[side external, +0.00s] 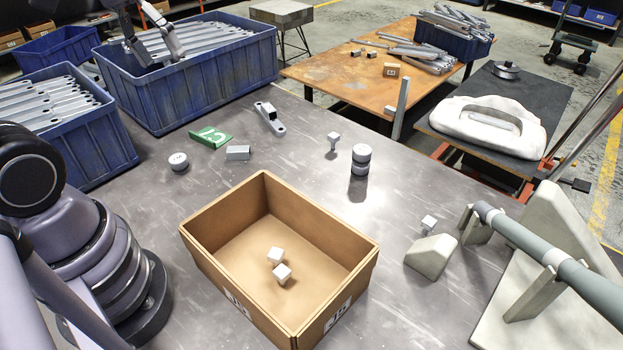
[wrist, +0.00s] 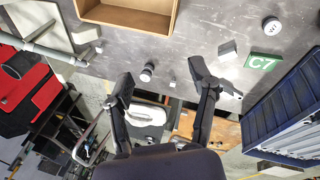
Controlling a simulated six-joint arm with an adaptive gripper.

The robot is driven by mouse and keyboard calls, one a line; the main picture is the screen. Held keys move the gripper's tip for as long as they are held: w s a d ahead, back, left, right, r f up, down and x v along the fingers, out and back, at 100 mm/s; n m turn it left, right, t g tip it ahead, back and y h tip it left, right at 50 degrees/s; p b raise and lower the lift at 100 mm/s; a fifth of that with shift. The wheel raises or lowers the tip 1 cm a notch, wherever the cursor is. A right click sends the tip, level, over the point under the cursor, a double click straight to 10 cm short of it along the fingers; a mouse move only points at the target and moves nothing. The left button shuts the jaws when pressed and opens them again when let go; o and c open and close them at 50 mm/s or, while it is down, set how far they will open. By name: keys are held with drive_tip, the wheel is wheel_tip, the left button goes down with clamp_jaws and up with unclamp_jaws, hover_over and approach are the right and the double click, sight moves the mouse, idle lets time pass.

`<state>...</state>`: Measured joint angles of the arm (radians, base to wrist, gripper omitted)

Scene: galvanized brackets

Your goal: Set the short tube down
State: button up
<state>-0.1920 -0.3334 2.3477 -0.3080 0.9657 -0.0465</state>
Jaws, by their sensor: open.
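My gripper (side external: 155,48) is open over the blue crate of metal strips at the upper left in the side view. In the wrist view its fingers (wrist: 160,78) are spread wide with nothing held between them. A grey-green tube (side external: 520,240) lies across pale supports at the right, running out of the picture; it also shows at the left of the wrist view (wrist: 35,47). A short banded cylinder (side external: 360,160) stands upright on the grey table, also in the wrist view (wrist: 147,72). I cannot tell which one is the short tube. My gripper is apart from both.
An open cardboard box (side external: 205,262) holds two small pale cubes. A green C7 sign (side external: 211,137), a grey block (side external: 238,153), a round disc (side external: 178,162) and a metal link (side external: 270,118) lie near the blue crate (side external: 215,88). The table's front middle is taken by the box.

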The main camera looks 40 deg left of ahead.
drive_tip(key=s+r+m+t+y, duration=0.2)
drive_tip(key=s+m+t, duration=0.1)
drive_tip(key=s, duration=0.3)
drive_tip(key=shift+s+a+m+y, duration=0.3)
drive_tip(key=shift+s+a+m, duration=0.05)
drive_tip(key=shift+m, duration=0.45)
idle(0.4)
